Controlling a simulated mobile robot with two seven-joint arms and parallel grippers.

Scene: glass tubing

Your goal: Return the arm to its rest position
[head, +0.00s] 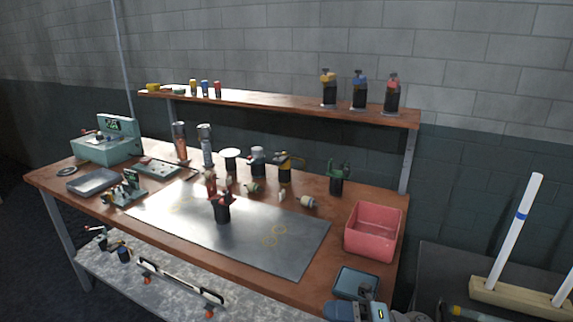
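A small black and red device (222,208) stands upright on the sheet. No gripper is seen touching any of these things.
A pink bin (372,231) stands at the bench's right end, near a small dark tray (357,282). Bottles and tools crowd the back. A raised shelf (270,102) holds several small items. At right, a wooden block (520,299) holds upright white tubes (515,228).

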